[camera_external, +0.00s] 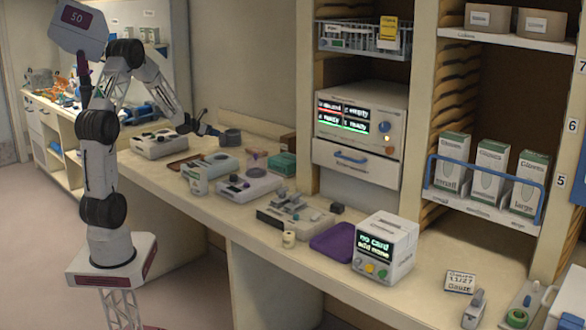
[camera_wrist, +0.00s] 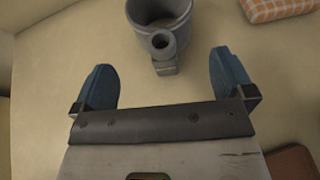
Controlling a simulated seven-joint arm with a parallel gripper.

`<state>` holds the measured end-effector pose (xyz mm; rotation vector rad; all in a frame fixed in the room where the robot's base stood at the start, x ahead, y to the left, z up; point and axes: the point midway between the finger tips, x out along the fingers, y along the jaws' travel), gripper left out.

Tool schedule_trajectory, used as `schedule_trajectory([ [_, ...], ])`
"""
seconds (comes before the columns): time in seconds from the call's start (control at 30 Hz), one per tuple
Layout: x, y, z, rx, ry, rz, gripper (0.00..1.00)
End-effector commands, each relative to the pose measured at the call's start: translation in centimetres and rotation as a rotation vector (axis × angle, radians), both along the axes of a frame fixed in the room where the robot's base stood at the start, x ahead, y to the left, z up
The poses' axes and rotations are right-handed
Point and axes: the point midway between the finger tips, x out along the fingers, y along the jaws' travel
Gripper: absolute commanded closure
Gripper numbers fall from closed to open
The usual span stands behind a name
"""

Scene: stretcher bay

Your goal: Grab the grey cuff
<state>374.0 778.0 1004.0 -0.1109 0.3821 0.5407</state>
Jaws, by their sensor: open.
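The grey cuff (camera_wrist: 139,28) is a ring-shaped piece with a short tube stub on its near side. It lies on the counter at the top middle of the wrist view. In the external view the cuff (camera_external: 231,138) sits towards the back of the counter. My gripper (camera_external: 203,122) is just left of the cuff and above the counter. The cuff is beyond the fingertips, roughly centred on the gap.
An orange checked item (camera_wrist: 277,9) lies right of the cuff, and a brown item (camera_wrist: 292,161) is at lower right. A purple tray (camera_external: 333,241) lies further right.

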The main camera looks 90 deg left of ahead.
Motion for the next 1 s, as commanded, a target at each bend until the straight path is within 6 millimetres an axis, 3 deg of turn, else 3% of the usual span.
schedule_trajectory([
  [0.27,0.1,0.2,0.1,0.004,0.0,0.0,0.0],
  [0.6,1.9,1.2,-0.9,0.002,0.001,-0.002,0.0],
  [1.0,2.1,1.3,-0.9,0.003,0.002,-0.002,0.0],
])
